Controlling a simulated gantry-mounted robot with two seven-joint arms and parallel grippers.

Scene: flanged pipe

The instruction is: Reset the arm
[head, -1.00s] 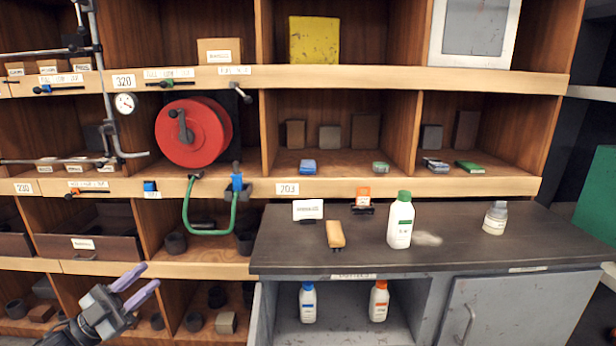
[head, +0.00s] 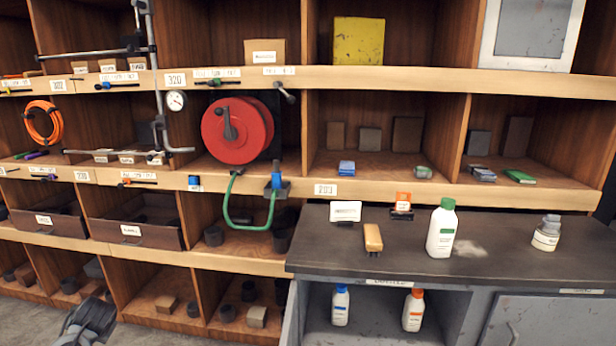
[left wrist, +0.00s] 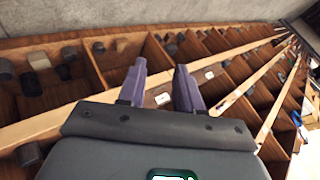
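My left gripper shows in the left wrist view (left wrist: 160,88) with its two purple-grey fingers apart and nothing between them. It points towards the wooden shelving (left wrist: 85,118), and no contact shows. In the head view, only a dark part of my left arm shows at the bottom left edge, in front of the lower shelves; its fingers cannot be made out there. My right arm and gripper are in neither view.
A dark bench top (head: 490,242) holds a green-capped white bottle (head: 441,228), a brush (head: 373,238) and a small jar (head: 546,233). A red reel (head: 235,131) and metal pipework with a gauge (head: 176,100) are on the shelving. Floor shows at bottom left.

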